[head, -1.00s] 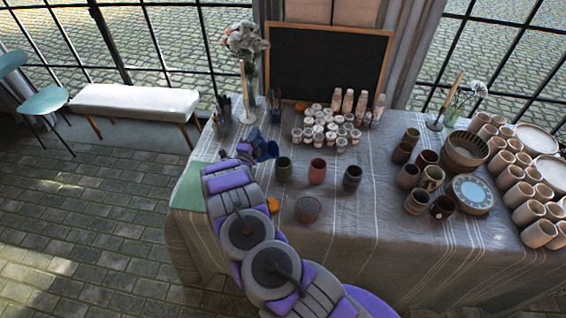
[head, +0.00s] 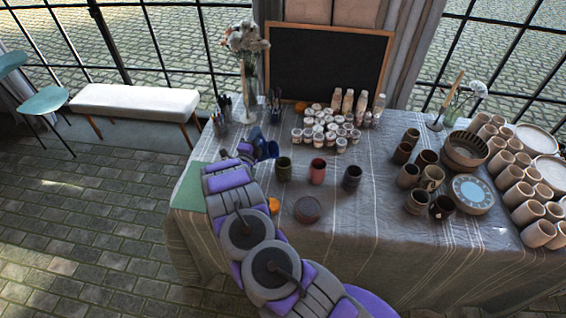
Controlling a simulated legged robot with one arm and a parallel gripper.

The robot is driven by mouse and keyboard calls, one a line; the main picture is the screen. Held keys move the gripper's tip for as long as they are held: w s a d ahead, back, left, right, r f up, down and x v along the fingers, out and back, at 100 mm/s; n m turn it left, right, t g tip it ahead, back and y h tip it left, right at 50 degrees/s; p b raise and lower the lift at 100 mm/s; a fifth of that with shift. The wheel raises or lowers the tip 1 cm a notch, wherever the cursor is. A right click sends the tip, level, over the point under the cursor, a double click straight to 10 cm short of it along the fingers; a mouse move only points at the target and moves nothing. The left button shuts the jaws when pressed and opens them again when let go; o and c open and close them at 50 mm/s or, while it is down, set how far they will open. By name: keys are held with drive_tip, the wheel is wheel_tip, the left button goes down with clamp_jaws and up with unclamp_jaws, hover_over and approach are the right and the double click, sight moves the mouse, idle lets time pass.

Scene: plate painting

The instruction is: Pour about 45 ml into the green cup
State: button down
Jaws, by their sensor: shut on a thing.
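The green cup (head: 284,169) stands upright on the cloth-covered table, leftmost in a row of three cups. My gripper (head: 247,152) is at the table's left side, just left of the green cup. It is shut on a blue vessel (head: 264,147), which it holds up and to the left of the green cup, apart from it in the picture. The vessel looks tilted to the right, towards the cup. My arm partly hides the gripper's fingers. I cannot make out a stream or the level inside the cup.
A red cup (head: 317,171) and a dark cup (head: 352,177) stand right of the green cup. A round reddish dish (head: 307,209) lies in front. Several small paint pots (head: 322,126) stand behind. Brown mugs and bowls fill the table's right side. A flower vase (head: 247,75) stands behind my gripper.

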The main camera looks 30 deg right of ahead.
drive_tip(key=shift+s+d+r, duration=0.1)
drive_tip(key=shift+r, duration=0.1)
idle(0.5)
drive_tip(key=f+n, duration=0.1)
drive_tip(key=w+a+f+n+b, duration=0.1)
drive_tip(key=n, duration=0.1)
drive_tip(key=w+a+n+y, duration=0.1)
drive_tip(key=shift+w+f+n, duration=0.25)
drive_tip(key=shift+f+n, duration=0.15)
drive_tip(key=shift+w+a+f+n+y+b, duration=0.1)
drive_tip(key=shift+w+a+f+n+b, duration=0.2)
drive_tip(key=shift+f, duration=0.2)
drive_tip(key=shift+w+a+f+n+y+b, duration=0.15)
drive_tip(key=shift+w+f+n+b, duration=0.1)
drive_tip(key=shift+f+b, duration=0.25)
drive_tip(key=shift+w+a+f+n+y+b, duration=0.1)
drive_tip(key=shift+w+a+f+n+b, duration=0.15)
drive_tip(key=shift+f, duration=0.3)
drive_tip(key=w+a+f+n+b, duration=0.3)
drive_tip(key=w+n+b, duration=0.1)
drive_tip(key=n, duration=0.2)
drive_tip(key=shift+a+y, duration=0.25)
drive_tip(key=shift+y, duration=0.2)
